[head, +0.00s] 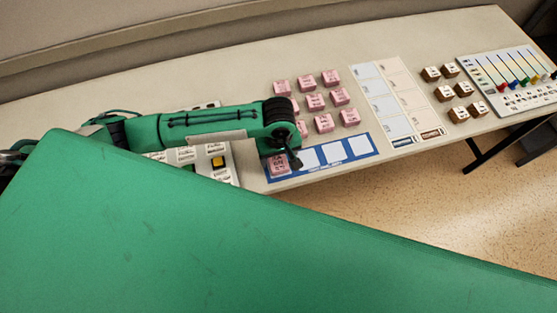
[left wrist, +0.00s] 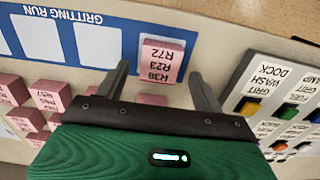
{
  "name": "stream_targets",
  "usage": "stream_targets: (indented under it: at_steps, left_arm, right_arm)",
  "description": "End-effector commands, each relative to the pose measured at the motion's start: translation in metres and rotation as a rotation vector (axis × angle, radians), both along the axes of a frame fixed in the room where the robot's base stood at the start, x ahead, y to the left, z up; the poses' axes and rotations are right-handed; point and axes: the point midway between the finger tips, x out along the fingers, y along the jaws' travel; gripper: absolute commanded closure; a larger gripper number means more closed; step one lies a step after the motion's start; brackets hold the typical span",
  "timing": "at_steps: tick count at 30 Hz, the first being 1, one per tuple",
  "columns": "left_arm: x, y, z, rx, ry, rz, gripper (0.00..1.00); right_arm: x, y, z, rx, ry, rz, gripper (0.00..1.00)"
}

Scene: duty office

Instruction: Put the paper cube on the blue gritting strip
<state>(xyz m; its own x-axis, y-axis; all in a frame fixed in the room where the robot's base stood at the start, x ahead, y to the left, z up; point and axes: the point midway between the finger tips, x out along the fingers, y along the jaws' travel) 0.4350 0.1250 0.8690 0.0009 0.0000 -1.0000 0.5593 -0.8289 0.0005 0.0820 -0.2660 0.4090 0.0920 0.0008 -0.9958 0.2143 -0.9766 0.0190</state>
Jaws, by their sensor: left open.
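The blue gritting strip (head: 326,163) with pale squares lies near the table's front edge. It also shows upside down in the left wrist view (left wrist: 59,32). A pink cube with printed codes (head: 277,165) stands on the strip's left end in the head view. In the left wrist view this cube (left wrist: 158,62) is at the strip's right end, just ahead of the gap between the fingers. My left gripper (left wrist: 163,85) is open, its fingers apart on either side. A pink patch lies nearer the palm; I cannot tell whether it is another cube. My right gripper is not in view.
Several pink cubes (head: 323,122) stand in rows behind the strip. A button panel (left wrist: 282,105) lies close beside the left gripper. Pale label sheets (head: 381,103), brown cubes (head: 445,93) and a slider board (head: 510,80) are further right.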

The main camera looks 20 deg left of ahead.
Motion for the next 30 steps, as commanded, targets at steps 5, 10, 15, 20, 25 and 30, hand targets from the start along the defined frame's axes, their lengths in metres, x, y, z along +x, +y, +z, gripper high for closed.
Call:
stream_targets:
  at_steps: [5, 10, 15, 20, 25, 30]
  left_arm:
    - [0.001, 0.000, 0.040, -0.003, -0.003, -0.002, 0.31]
    - [0.000, -0.001, 0.070, -0.002, -0.002, -0.001, 0.31]
    - [0.000, 0.000, 0.085, -0.001, -0.001, 0.000, 0.31]
    - [0.000, 0.000, 0.088, 0.000, 0.000, 0.000, 0.31]
    - [0.000, 0.000, 0.087, 0.000, 0.000, 0.000, 0.31]
    - [0.000, 0.000, 0.087, 0.000, 0.000, 0.000, 0.31]
  right_arm:
    - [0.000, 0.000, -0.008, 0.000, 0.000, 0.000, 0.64]
    - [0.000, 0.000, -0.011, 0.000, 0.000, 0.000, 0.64]
    - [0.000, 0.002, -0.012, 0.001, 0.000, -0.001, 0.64]
    - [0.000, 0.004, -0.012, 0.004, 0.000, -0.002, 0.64]
    - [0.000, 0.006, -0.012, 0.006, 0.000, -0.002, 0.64]
    - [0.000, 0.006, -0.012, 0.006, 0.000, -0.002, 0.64]
